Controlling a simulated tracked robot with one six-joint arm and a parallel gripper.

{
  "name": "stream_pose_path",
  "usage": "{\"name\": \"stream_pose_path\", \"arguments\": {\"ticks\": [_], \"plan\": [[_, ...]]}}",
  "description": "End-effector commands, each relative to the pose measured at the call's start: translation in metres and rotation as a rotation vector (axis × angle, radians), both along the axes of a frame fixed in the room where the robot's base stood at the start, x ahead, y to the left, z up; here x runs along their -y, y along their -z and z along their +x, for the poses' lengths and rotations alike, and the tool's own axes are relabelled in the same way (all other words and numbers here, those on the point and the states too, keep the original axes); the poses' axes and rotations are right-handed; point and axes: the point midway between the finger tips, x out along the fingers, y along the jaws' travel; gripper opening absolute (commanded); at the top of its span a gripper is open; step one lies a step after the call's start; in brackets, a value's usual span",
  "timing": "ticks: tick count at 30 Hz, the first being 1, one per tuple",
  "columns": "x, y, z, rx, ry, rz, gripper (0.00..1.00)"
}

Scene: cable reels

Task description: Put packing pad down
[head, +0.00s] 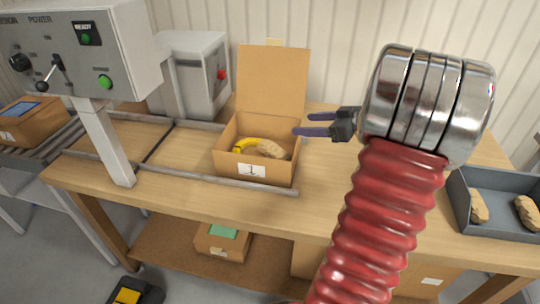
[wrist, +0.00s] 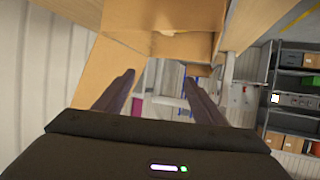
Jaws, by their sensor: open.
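An open cardboard box (head: 225,160) labelled 1 stands on the wooden table with its lid raised at the back. A tan, crumpled packing pad (head: 271,149) lies inside it, beside a curved yellow object (head: 243,143). My gripper (head: 304,124) is open, apart from the pad, just right of the box and about level with its upper edge. In the wrist view, the open fingers (wrist: 160,80) have nothing between them. Cardboard (wrist: 160,16) shows ahead of them at the top. The pad cannot be made out in the wrist view.
A grey tray (head: 462,197) with two similar tan pads stands at the right. Metal rails (head: 215,183) run along the table by the box. A control panel (head: 90,55) on a post and a grey machine (head: 190,70) stand at the left. The table right of the box is clear.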

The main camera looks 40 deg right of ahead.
Motion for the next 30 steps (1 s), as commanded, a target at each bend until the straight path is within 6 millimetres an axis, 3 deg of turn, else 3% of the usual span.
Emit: {"name": "stream_pose_path", "arguments": {"ticks": [5, 8, 15, 18, 24, 30], "plan": [[-0.002, -0.006, 0.008, 0.010, 0.014, -0.024, 0.64], [-0.005, -0.020, 0.026, 0.032, 0.050, -0.076, 0.64], [-0.027, -0.078, 0.081, 0.103, 0.222, -0.256, 0.64], [-0.040, -0.101, 0.094, 0.120, 0.304, -0.310, 0.64], [-0.075, -0.134, 0.099, 0.111, 0.455, -0.369, 0.64], [-0.120, -0.143, 0.081, 0.041, 0.570, -0.364, 0.64]]}}
